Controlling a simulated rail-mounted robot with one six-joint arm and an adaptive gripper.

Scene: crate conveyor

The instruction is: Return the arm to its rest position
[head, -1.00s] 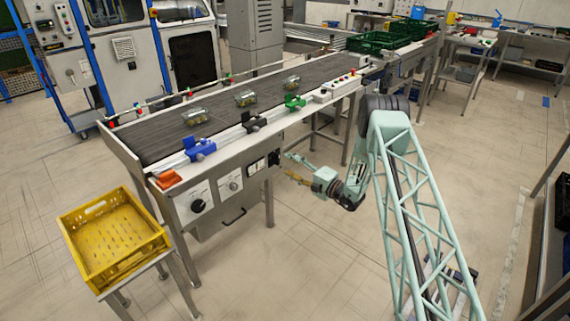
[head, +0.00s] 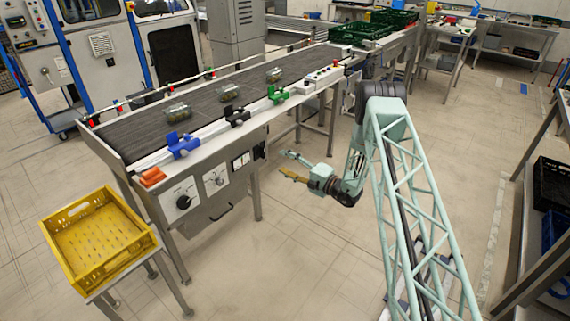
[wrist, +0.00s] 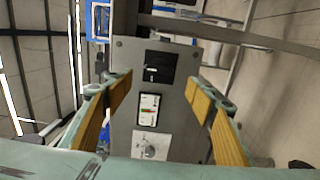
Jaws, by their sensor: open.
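My gripper (head: 287,164) is at the end of my pale green arm, in front of the conveyor's side panel and below the belt height. It is open and empty. In the wrist view, its two fingers (wrist: 160,84) with wooden-coloured pads stand wide apart, with the grey control panel (wrist: 125,118) of the conveyor seen between them. In the head view the fingers are apart from the conveyor frame.
The conveyor belt (head: 140,134) carries several clear containers, with blue, black and green clamps along its near edge. A yellow crate (head: 68,214) stands on a small stand at left. Green crates (head: 360,33) sit at the far end. Open floor (head: 290,255) lies below my gripper.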

